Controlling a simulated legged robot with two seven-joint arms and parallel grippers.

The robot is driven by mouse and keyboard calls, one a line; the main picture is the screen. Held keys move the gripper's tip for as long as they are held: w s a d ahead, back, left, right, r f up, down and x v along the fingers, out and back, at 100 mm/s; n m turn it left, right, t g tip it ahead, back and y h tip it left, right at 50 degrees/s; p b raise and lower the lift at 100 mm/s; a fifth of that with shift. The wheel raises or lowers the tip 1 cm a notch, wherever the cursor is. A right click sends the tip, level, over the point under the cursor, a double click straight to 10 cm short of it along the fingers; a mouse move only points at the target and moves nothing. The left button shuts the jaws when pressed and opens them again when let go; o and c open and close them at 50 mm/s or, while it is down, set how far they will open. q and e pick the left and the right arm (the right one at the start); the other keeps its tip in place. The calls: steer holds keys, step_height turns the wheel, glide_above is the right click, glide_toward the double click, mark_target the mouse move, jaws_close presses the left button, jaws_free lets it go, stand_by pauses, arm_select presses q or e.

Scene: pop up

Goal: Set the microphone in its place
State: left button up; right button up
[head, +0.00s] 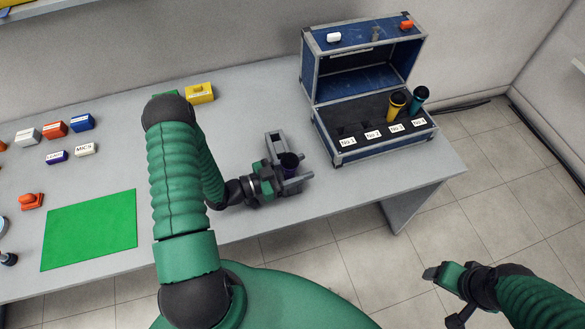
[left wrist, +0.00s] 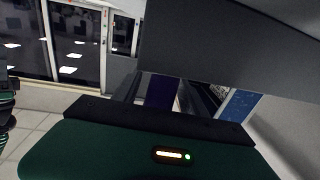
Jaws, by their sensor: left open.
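A purple microphone with a dark round head (head: 289,161) stands between the fingers of my left gripper (head: 288,168), near the table's front edge. The left gripper is open around it; contact cannot be told. In the left wrist view a purple strip of the microphone (left wrist: 160,92) shows between the fingers, the rest hidden. An open blue case (head: 378,153) with dark foam stands at the table's right end. Its front labels read No.1 to No.4. A yellow microphone (head: 396,106) and a teal microphone (head: 418,98) stand in its right-hand slots; the left-hand slots look empty.
The grey table (head: 250,100) has free room between my left gripper and the case. The raised case lid (head: 362,77) stands at the back. A green mat (head: 90,230), small coloured blocks (head: 55,130) and a yellow box (head: 200,93) lie to the left.

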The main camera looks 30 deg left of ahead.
arm_select(q)
steer(key=b+v, duration=0.1)
steer(key=v, duration=1.6)
steer(key=shift+w+a, duration=0.1)
